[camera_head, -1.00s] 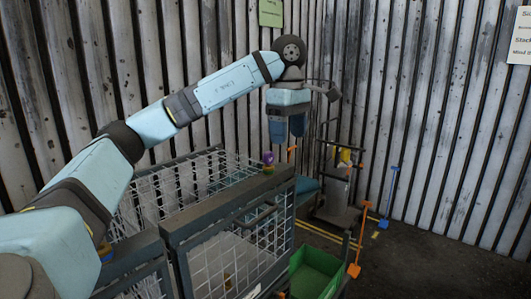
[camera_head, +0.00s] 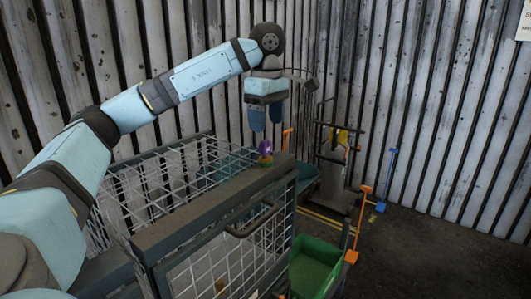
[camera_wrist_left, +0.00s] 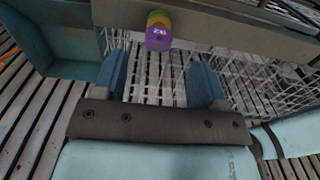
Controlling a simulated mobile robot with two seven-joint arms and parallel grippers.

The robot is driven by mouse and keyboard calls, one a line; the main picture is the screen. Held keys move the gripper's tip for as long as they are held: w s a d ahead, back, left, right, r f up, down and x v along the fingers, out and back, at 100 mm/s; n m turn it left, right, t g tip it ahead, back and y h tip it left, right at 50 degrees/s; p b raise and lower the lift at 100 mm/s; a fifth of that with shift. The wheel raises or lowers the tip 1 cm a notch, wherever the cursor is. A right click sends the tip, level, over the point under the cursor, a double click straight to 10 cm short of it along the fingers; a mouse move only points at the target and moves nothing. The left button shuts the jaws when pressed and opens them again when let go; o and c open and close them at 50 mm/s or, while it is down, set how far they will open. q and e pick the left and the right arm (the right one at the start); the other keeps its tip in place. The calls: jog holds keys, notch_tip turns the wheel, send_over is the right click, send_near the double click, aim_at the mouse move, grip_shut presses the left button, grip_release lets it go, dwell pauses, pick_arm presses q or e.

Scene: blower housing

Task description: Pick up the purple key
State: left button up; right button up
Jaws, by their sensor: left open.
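The purple key (camera_head: 265,147) is a small upright piece with a rounded purple top above a greenish and yellow lower part. It stands at the top rail of the wire cage, near the rail's far right end. In the left wrist view the purple key (camera_wrist_left: 158,38) shows just beyond the fingertips, between their lines. My left gripper (camera_head: 266,120) points down with blue fingers, just above the key in the head view. In the wrist view the fingers (camera_wrist_left: 160,78) are apart with nothing between them. My right gripper is not in view.
The wire mesh cage (camera_head: 150,238) with a dark top rail and handle fills the middle. A green bin (camera_head: 314,268) stands at its right. Orange (camera_head: 358,225) and blue (camera_head: 387,180) posts and a dark stand (camera_head: 335,185) are farther right. Corrugated walls close the back.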

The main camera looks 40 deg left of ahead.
aim_at(266, 154)
pick_arm(q)
notch_tip(266, 154, down, 4)
jog(key=shift+a+r, duration=0.15)
jog(key=shift+r, duration=0.05)
jog(key=shift+f+p, duration=0.4)
jog(key=shift+f, duration=0.1)
notch_tip(266, 154, down, 4)
jog(key=shift+f+p, duration=0.2)
jog(key=shift+p, duration=0.25)
jog(key=c, duration=1)
